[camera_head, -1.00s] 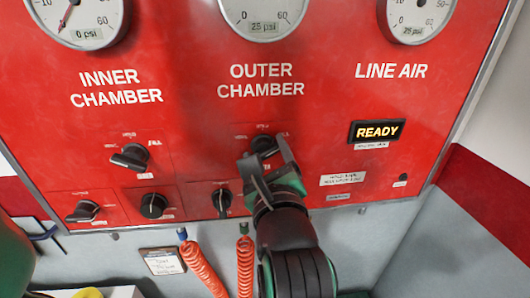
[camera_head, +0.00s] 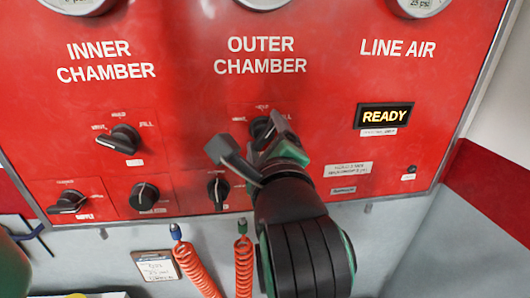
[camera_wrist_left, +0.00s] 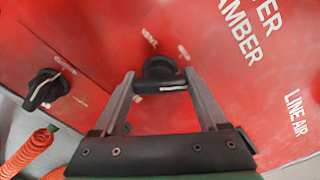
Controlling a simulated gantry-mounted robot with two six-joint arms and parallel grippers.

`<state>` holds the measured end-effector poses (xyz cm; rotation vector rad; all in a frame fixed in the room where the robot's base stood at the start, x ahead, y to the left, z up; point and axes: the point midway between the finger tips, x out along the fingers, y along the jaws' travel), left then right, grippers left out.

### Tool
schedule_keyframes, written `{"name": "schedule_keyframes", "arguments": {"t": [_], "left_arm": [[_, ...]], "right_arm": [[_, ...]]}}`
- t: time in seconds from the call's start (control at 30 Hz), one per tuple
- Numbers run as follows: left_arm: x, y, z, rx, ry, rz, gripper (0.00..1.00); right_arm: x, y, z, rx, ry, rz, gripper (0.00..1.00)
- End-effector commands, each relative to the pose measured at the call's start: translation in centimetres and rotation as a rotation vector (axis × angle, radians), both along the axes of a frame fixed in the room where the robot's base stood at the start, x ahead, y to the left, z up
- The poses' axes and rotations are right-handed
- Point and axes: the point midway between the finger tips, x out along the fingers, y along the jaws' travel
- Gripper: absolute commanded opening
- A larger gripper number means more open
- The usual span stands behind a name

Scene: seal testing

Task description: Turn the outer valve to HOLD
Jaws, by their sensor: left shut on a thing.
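The outer valve is a black knob (camera_head: 262,127) under the OUTER CHAMBER lettering on the red panel. It also shows in the left wrist view (camera_wrist_left: 159,68), with its handle lying across between the fingers. My left gripper (camera_head: 254,143) is at this knob, one finger on each side, shut on its handle. The fingers hide part of the knob in the head view. Small labels ring the knob, but they are too blurred or covered to tell its exact setting. My right gripper is in neither view.
The inner chamber valve (camera_head: 124,139) is to the left. A row of smaller black knobs, including one (camera_head: 218,190) just below left of my gripper, lies beneath. Orange coiled hoses (camera_head: 243,265) hang below the panel. A lit READY display (camera_head: 384,117) is at right.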

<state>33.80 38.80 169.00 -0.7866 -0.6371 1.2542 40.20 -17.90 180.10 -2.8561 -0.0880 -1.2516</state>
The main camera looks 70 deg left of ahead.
Motion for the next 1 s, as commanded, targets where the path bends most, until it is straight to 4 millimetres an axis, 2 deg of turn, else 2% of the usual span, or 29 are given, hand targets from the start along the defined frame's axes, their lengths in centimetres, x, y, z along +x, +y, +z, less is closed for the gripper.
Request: {"name": "schedule_keyframes", "arguments": {"t": [0.03, 0.1, 0.4, 0.7, 1.0], "left_arm": [[-0.1, 0.0, -0.6, -0.007, -0.047, 0.002, 0.19], [-0.1, 0.0, -0.5, -0.021, -0.112, 0.002, 0.19], [-0.1, 0.0, -0.3, -0.076, -0.372, 0.002, 0.19], [-0.1, 0.0, -0.1, -0.113, -0.548, 0.002, 0.19], [-0.1, 0.0, 0.1, -0.128, -0.616, 0.002, 0.19]], "right_arm": [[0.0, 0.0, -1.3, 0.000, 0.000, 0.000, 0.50], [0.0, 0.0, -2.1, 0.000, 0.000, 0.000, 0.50], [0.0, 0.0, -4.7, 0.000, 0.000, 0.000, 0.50], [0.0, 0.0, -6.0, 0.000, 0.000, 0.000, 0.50], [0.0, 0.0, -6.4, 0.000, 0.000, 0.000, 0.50]]}}
